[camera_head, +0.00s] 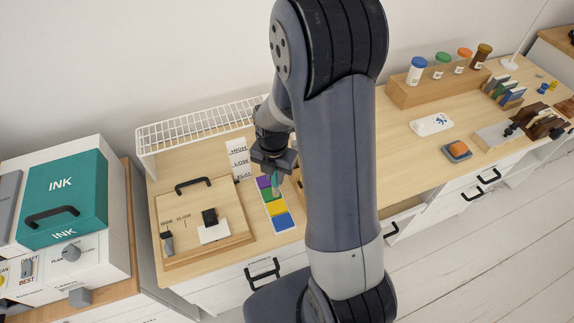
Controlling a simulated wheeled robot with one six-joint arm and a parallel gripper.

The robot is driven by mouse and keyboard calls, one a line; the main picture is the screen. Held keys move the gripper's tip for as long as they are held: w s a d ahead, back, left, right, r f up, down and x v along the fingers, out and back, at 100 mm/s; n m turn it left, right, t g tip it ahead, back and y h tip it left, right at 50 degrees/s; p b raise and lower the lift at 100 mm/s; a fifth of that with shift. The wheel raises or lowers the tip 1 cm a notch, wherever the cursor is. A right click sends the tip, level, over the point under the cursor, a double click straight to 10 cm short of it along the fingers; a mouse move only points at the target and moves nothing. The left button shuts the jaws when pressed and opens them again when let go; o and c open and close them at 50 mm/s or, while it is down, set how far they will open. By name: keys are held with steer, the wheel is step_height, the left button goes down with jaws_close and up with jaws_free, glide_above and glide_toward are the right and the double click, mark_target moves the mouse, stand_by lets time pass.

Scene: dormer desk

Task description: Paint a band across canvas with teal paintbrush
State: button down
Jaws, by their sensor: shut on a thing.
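My gripper (273,168) is at the middle left of the desk, pointing down and shut on the teal paintbrush (275,184). Only a short teal part of the brush with a pinkish end shows below the jaws. The brush is in front of a white strip with purple, green, yellow and blue patches (275,208). I cannot tell whether its tip touches the strip. No canvas can be made out for sure; my arm hides the middle of the desk.
A wooden board (228,247) with a black handle lies left of the strip. A card marked HIGH, LOW (238,158) stands behind. A white wire rack (200,124) runs along the wall. A teal INK box (65,195) is far left. Capped jars (440,67) stand back right.

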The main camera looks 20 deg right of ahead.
mark_target(276, 189)
steer(key=shift+f+b, duration=2.15)
steer(key=shift+f, duration=0.85)
steer(key=shift+s+f+b, duration=0.1)
steer(key=shift+f+b, duration=0.45)
steer(key=shift+r+p, duration=2.5)
steer(key=shift+r, duration=1.05)
